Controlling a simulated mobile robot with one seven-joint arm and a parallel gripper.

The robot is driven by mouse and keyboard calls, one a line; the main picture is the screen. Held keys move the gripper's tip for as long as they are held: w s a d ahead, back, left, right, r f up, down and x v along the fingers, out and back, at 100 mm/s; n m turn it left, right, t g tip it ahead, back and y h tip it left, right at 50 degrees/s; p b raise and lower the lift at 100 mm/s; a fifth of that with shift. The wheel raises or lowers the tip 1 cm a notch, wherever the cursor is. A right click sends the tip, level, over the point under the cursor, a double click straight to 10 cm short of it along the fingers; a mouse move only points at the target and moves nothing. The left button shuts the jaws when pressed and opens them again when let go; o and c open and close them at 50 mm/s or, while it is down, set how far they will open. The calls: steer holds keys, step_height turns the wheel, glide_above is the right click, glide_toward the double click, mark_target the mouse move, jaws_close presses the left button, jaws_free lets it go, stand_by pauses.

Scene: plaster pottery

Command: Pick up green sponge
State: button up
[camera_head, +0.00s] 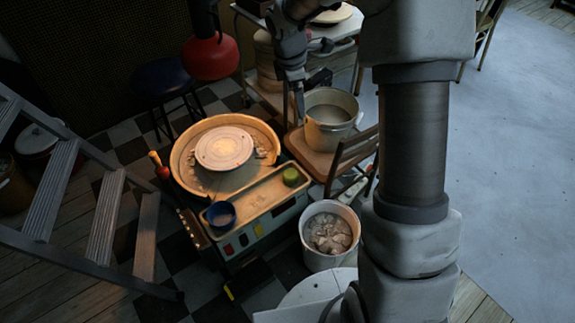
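A small round green sponge (291,177) sits on the right part of the tan tray (259,197) at the front of the pottery wheel. Its top is in view and nothing covers it. My gripper (298,103) points down at the top middle, above and behind the sponge in the picture, apart from it. The fingers are small and dark here, so I cannot tell whether they are open or shut. I see nothing held between them.
A dark blue bowl (221,215) stands at the tray's left end. The wheel basin (181,160) is behind the tray. A bucket (331,143) stands on a wooden chair to the right. A white bucket (318,262) with clay is in front. A stepladder (102,215) stands left.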

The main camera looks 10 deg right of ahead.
steer(key=w+f+n+b, duration=0.3)
steer(key=w+f+n, duration=0.1)
steer(key=f, duration=1)
steer(key=n+g+b, duration=0.1)
steer(key=n+b, duration=0.1)
steer(key=n, duration=0.1)
glide_toward(291, 174)
steer(key=shift+y, duration=0.3)
steer(key=f+b, duration=0.1)
steer(key=f, duration=0.1)
steer(key=f+b, duration=0.1)
steer(key=f, duration=0.1)
steer(key=w+d+f+b, duration=0.1)
steer(key=b, duration=0.1)
steer(key=shift+d+f, duration=0.15)
steer(key=shift+f, duration=0.25)
step_height(291, 174, down, 5)
steer(key=b, duration=0.2)
steer(key=shift+d+f+b, duration=0.1)
steer(key=shift+f+b, duration=0.05)
steer(key=shift+b, duration=0.15)
steer(key=c, duration=1.2)
step_height(291, 174, up, 10)
steer(key=p, duration=0.3)
steer(key=shift+p, duration=0.3)
steer(key=shift+c, duration=0.2)
steer(key=o, duration=0.8)
steer(key=c, duration=0.7)
